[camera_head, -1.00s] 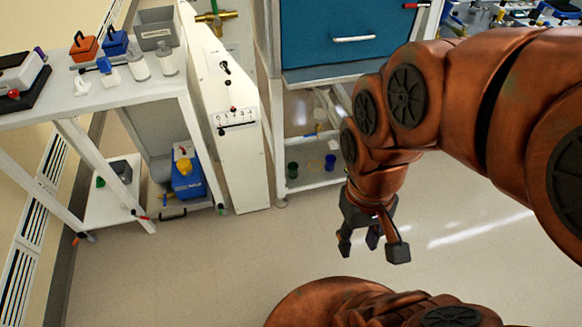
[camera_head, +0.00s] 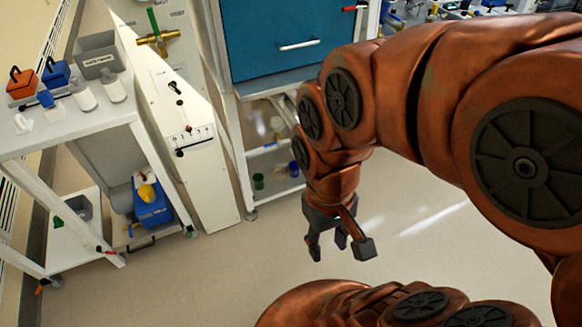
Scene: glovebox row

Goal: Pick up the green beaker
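The green beaker (camera_head: 259,181) is a small dark green cup standing upright on the low white shelf (camera_head: 274,194) under the blue-fronted cabinet. It is near the shelf's left front corner. My gripper (camera_head: 339,250) hangs in front of the shelf, to the right of the beaker in the picture and apart from it. Its dark fingers are spread open with nothing between them. Part of the shelf to the right of the beaker is hidden behind my arm.
A blue beaker (camera_head: 293,169) stands on the same shelf, close to my arm. A white control panel (camera_head: 187,125) stands left of the shelf. A white cart (camera_head: 75,122) with bottles and boxes is further left. The floor in front is clear.

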